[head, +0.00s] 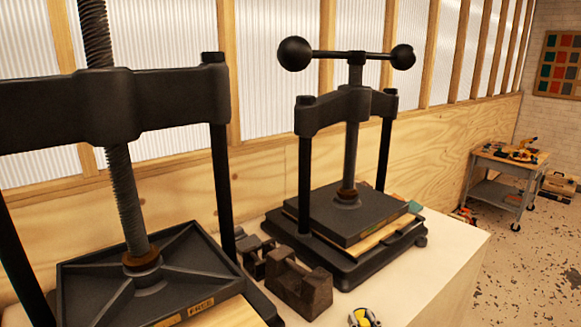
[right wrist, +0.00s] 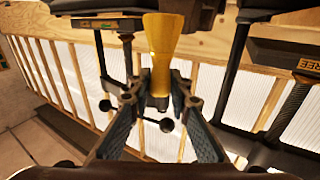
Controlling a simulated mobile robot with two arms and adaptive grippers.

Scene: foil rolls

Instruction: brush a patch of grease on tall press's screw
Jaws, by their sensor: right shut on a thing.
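The tall press (head: 100,105) stands at the left in the head view, with a thick dark threaded screw (head: 122,195) running down to a brown collar on its platen. I cannot make out a grease patch on the screw. My right gripper (head: 363,317) just enters at the bottom edge of the head view, apart from the press. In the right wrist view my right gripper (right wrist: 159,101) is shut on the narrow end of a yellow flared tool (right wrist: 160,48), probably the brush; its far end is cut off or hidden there. My left gripper is not in view.
A smaller black press (head: 350,215) with a ball-ended handle stands on the pale bench (head: 450,250), right of the tall one. Dark notched blocks (head: 300,285) lie between the presses. A wooden wall is behind. A tool cart (head: 505,180) stands far right.

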